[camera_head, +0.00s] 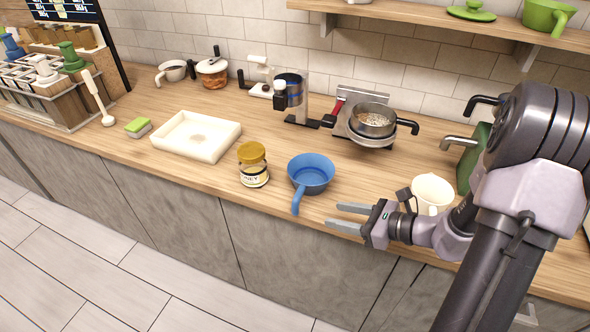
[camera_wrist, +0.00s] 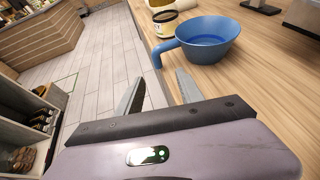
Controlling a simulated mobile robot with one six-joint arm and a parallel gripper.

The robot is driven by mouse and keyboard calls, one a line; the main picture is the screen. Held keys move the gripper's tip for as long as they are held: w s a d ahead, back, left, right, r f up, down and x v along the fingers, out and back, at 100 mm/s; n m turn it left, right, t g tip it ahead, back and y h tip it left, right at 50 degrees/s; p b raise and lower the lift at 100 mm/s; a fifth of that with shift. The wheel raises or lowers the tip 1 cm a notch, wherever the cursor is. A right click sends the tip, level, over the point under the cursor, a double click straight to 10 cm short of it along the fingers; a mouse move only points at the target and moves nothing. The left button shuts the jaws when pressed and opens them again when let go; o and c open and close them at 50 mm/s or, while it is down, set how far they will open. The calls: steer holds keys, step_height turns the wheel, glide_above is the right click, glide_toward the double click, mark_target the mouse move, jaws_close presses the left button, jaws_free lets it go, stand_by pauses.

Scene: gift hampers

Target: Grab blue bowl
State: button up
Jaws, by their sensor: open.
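The blue bowl (camera_head: 311,173) stands upright on the wooden counter near its front edge, with its handle pointing toward the front. In the wrist view the bowl (camera_wrist: 208,40) is ahead and to the right, its handle reaching left. My gripper (camera_head: 343,217) is open and empty, to the right of the bowl and out by the counter's front edge, its fingers pointing left. In the wrist view my gripper's fingers (camera_wrist: 158,92) are apart with nothing between them, short of the bowl.
A honey jar (camera_head: 253,165) stands just left of the bowl. A white tray (camera_head: 226,131) and a green sponge (camera_head: 138,127) are further left. A cream jug (camera_head: 432,190) stands behind my gripper. A scale with a metal pan (camera_head: 372,121) is behind the bowl.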

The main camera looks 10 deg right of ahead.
mark_target(295, 209)
steer(key=b+x, duration=0.1)
steer(key=x, duration=0.3)
steer(key=b+x, duration=0.2)
steer(key=x, duration=0.3)
steer(key=b+x, duration=0.1)
steer(key=x, duration=0.4)
steer(key=shift+s+a+f+b, duration=0.2)
steer(key=shift+a+f+b, duration=0.1)
steer(key=shift+b, duration=0.05)
steer(key=shift+r, duration=0.1)
steer(key=shift+c, duration=0.2)
jaws_close()
